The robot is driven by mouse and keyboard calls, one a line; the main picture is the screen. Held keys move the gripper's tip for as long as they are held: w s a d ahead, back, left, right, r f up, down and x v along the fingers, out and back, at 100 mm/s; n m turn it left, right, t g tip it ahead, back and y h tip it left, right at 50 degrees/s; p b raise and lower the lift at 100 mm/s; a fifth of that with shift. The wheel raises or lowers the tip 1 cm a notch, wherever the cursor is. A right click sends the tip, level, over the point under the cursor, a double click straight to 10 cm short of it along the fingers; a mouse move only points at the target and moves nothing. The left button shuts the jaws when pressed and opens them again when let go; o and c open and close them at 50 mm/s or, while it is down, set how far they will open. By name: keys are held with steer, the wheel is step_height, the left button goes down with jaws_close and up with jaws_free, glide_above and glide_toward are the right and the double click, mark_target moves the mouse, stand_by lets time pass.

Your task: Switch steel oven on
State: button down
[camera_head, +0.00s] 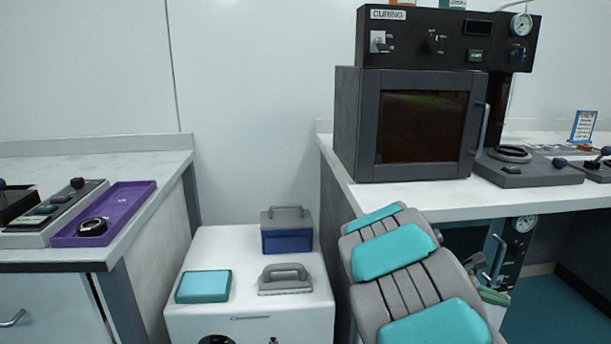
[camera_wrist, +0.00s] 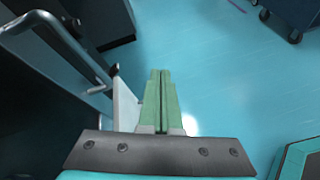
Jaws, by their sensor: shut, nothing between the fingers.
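A dark grey oven (camera_head: 350,130) with a brown window and a vertical handle stands on the right bench. Above it is a black control panel (camera_head: 455,42) labelled "CURING", with a switch (camera_head: 380,42), a knob, a green button and a gauge. A second dark unit (camera_head: 515,245) with a gauge and a handle stands under the bench, partly hidden by my arm. I cannot tell which one is the steel oven. My gripper (camera_head: 496,296) is low in front of the lower unit. In the wrist view its green fingers (camera_wrist: 161,75) are together and empty, right of a metal handle (camera_wrist: 70,40).
A white cabinet (camera_head: 205,248) with a teal box, a grey-handled block and a blue box stands left of my arm. The left bench (camera_head: 95,165) holds a purple tray (camera_head: 120,205). Bare teal floor (camera_wrist: 235,75) lies right of the fingers, with a dark wheeled cart (camera_wrist: 297,15) beyond.

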steer(key=s+a+r+m+g+y, duration=0.15)
steer(key=s+a+m, duration=0.25)
steer(key=s, duration=0.4)
steer(key=s+a+m+g+y, duration=0.1)
steer(key=s+a+m+y, duration=0.25)
steer(key=s, duration=0.45)
steer(key=s+a+f+m+y, duration=0.1)
steer(key=s+a+m+y, duration=0.2)
steer(key=s+a, duration=0.5)
steer(key=s+a+f+m+t+y, duration=0.1)
steer(key=s+a+m+y, duration=0.2)
steer(key=a, duration=1.2)
steer(key=s+y, duration=0.2)
steer(key=s, duration=0.3)
steer(key=shift+s+a, duration=0.15)
steer(key=shift+s, duration=0.05)
